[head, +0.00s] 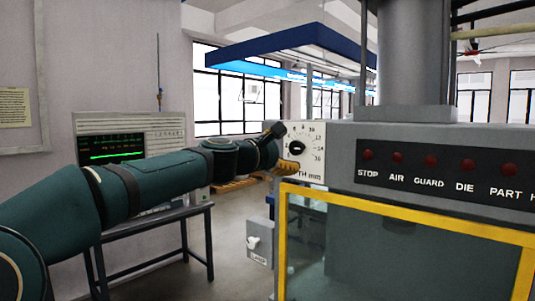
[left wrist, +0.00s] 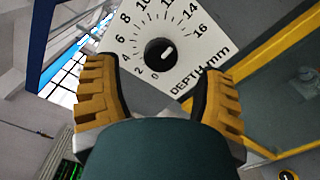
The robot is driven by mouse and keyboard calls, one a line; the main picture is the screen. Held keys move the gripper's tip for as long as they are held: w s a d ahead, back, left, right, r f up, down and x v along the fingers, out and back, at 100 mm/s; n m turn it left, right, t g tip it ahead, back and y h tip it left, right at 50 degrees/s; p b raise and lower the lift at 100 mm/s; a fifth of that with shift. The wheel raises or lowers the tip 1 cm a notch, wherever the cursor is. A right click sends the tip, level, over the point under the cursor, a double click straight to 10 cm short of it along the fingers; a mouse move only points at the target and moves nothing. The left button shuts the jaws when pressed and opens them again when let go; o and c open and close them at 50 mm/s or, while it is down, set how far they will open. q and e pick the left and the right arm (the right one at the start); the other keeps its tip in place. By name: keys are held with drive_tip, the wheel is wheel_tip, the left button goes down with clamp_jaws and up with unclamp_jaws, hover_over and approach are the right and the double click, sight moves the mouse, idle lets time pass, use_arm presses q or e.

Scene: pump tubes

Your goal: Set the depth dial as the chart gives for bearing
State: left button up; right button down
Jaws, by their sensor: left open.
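The depth dial is a round black knob (left wrist: 160,52) on a white plate (head: 308,170) marked "DEPTH mm", with numbers up to 16. The knob also shows in the head view (head: 297,148). Its white mark slants up and right in the left wrist view, roughly toward 14 to 16; the exact reading is unclear. My left gripper (head: 282,147) is open in front of the plate. Its yellow-padded fingers (left wrist: 160,95) are spread, with the knob beyond the gap and apart from them. A paper sheet with text (head: 15,107) hangs on the left wall, too small to read.
A grey machine housing carries red lamps (head: 431,160) labelled STOP, AIR, GUARD, DIE and PART. A yellow-framed guard (head: 400,211) stands below it. A grey box with a knob (head: 259,243) is left of the guard. A bench with a green-trace instrument (head: 110,150) is behind my left arm.

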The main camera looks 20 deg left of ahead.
use_arm(q)
drive_tip(key=v, duration=0.7)
drive_tip(key=shift+s, duration=0.2)
